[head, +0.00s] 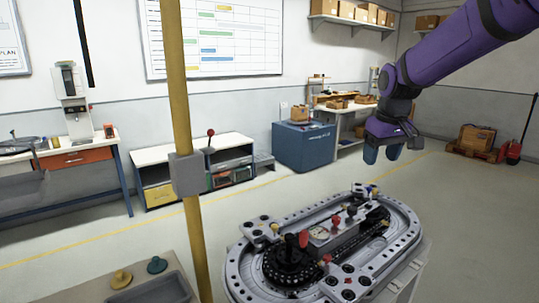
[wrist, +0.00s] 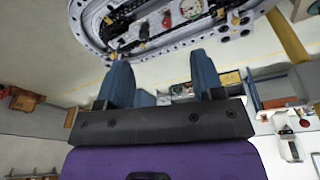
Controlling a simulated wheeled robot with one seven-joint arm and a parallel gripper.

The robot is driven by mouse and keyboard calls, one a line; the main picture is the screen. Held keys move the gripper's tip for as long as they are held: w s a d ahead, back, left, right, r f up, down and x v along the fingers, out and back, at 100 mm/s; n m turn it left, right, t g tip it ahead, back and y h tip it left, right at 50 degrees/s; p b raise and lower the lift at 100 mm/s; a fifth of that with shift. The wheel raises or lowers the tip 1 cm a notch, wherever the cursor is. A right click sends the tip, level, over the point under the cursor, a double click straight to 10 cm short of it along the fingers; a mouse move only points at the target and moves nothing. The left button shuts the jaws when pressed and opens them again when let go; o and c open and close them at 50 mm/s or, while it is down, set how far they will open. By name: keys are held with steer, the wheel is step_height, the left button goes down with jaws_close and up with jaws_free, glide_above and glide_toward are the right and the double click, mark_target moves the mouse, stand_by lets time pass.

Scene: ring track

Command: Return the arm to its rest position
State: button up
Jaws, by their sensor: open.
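My purple arm reaches in from the upper right of the head view, and my gripper (head: 382,152) hangs at its end, pointing down. It is in the air, above and behind the ring track (head: 325,245), and does not touch it. In the wrist view my gripper (wrist: 163,80) shows two blue fingers set wide apart with nothing between them. The ring track also shows at the top of the wrist view (wrist: 205,38), past the fingertips. The track is a grey oval with black parts and red, yellow and blue pieces on it.
A yellow post (head: 190,120) with a grey block stands left of the track. A tray (head: 155,290) with two knobs is at the lower left. Benches, a blue cabinet (head: 303,146) and a pallet jack (head: 520,135) stand farther back. The floor between is clear.

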steer(key=s+d+r+m+t, duration=0.1)
steer(key=s+r, duration=0.2)
steer(key=s, duration=0.6)
steer(key=s+d+r+m+t, duration=0.1)
steer(key=s+r, duration=0.2)
steer(key=s, duration=0.5)
steer(key=s+d+f+m+t, duration=0.1)
steer(key=s+f, duration=0.2)
steer(key=s, duration=1.1)
steer(key=shift+s, duration=0.2)
